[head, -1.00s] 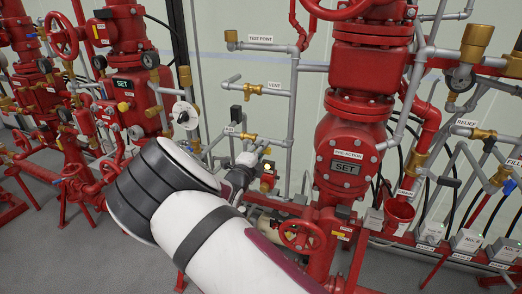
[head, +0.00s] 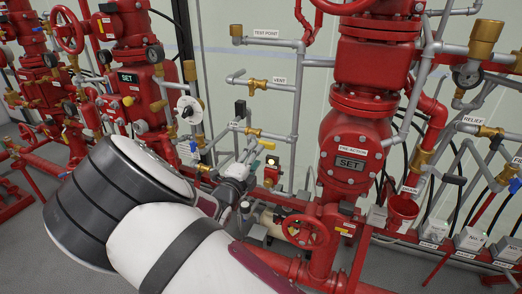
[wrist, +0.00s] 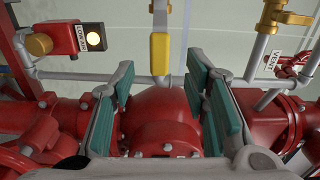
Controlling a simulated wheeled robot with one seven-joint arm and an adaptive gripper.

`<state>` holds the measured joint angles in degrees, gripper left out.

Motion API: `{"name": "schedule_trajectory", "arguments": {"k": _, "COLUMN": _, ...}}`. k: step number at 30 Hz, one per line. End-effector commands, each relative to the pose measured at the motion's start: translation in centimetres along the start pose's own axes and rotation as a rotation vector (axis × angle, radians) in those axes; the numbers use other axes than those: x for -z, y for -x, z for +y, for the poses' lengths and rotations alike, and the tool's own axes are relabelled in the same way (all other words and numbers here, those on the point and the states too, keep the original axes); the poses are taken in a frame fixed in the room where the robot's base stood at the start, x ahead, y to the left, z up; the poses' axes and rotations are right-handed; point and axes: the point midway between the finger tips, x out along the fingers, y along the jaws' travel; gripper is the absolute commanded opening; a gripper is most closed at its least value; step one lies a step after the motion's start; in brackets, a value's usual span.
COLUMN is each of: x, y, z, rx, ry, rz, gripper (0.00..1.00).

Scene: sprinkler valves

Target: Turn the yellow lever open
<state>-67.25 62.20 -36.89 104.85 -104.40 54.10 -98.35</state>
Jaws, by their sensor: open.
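The yellow lever (wrist: 160,55) hangs upright in the upper middle of the wrist view, below a grey fitting. It lies between the lines of my two fingers and beyond their tips, with no contact visible. In the head view the yellow lever (head: 267,145) is a small yellow piece just past my gripper (head: 246,158). My gripper is open and empty; in the wrist view its teal-padded fingers (wrist: 160,82) stand wide apart. In the head view its fingertips are small and partly hard to make out.
A lit lamp box (wrist: 85,38) is at the upper left of the wrist view, and a brass valve (wrist: 285,14) at the upper right. A red valve body (wrist: 168,125) lies below. In the head view the red pre-action valve (head: 352,150) and a red handwheel (head: 304,231) stand to the right.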

Motion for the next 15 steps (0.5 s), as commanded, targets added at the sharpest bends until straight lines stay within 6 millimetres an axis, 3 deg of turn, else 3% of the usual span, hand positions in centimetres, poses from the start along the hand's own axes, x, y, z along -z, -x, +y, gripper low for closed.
{"name": "schedule_trajectory", "arguments": {"k": 6, "x": 0.0, "y": 2.9, "z": 0.0, "rx": 0.000, "ry": 0.001, "rz": -0.001, "gripper": 0.42}}
{"name": "schedule_trajectory", "arguments": {"k": 15, "x": 0.0, "y": 3.6, "z": 0.0, "rx": 0.001, "ry": 0.000, "rz": 0.000, "gripper": 0.42}}
